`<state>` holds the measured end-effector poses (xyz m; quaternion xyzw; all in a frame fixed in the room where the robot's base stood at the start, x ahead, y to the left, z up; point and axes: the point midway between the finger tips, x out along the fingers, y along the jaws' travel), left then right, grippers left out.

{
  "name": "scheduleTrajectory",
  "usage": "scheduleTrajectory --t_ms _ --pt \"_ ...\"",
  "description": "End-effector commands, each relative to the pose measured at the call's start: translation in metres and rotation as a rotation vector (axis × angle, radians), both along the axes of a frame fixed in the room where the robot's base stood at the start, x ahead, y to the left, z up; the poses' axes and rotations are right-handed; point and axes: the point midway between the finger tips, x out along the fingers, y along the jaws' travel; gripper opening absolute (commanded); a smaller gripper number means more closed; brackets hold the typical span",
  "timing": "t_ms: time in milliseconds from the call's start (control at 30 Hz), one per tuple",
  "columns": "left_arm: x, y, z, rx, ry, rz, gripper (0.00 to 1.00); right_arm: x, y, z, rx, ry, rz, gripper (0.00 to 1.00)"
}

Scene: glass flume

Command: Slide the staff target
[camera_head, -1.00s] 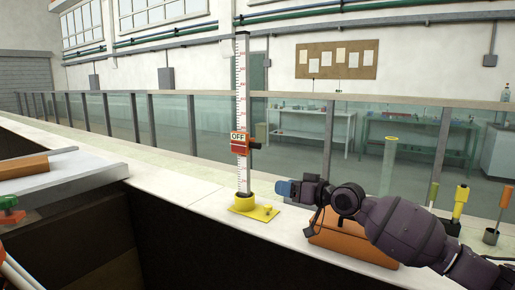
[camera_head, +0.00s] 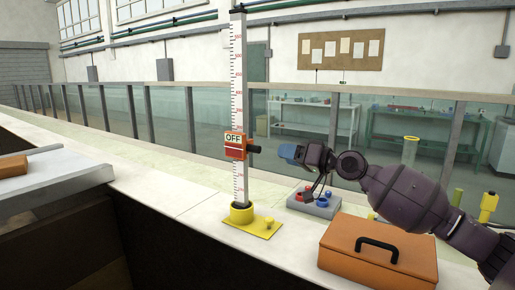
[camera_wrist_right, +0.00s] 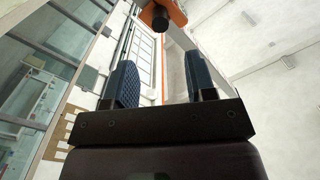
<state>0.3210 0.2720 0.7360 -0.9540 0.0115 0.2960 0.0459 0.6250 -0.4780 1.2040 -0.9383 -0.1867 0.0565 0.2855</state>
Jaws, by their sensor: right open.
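The staff (camera_head: 238,80) is a tall white graduated post, upright in a yellow base (camera_head: 250,220) on the pale ledge. The target (camera_head: 236,146) is a red and white block marked OFF, set on the lower part of the staff, with a dark knob (camera_head: 254,149) on its right. My right gripper (camera_head: 287,152) is to the right of the knob, apart from it, at about its height. In the right wrist view, its two blue fingers (camera_wrist_right: 160,85) are spread with nothing between them, and the orange target edge and dark knob (camera_wrist_right: 160,18) show beyond the tips. My left gripper is not in view.
An orange case (camera_head: 375,262) with a black handle stands on the ledge below my right arm. A grey tray (camera_head: 315,203) with red and blue pieces lies behind it. A glass wall (camera_head: 210,122) runs behind the staff; a dark open channel lies in front.

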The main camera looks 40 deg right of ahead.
Motion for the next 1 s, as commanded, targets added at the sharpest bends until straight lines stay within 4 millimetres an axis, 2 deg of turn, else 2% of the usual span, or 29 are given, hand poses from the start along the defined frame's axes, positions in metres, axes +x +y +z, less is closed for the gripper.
scheduleTrajectory --t_ms 800,1000 --pt "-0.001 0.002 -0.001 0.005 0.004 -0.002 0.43 0.082 0.033 0.000 0.000 -0.001 -0.001 0.51" --pt "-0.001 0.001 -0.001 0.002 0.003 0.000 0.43 0.093 0.038 0.000 -0.001 0.000 0.000 0.51"
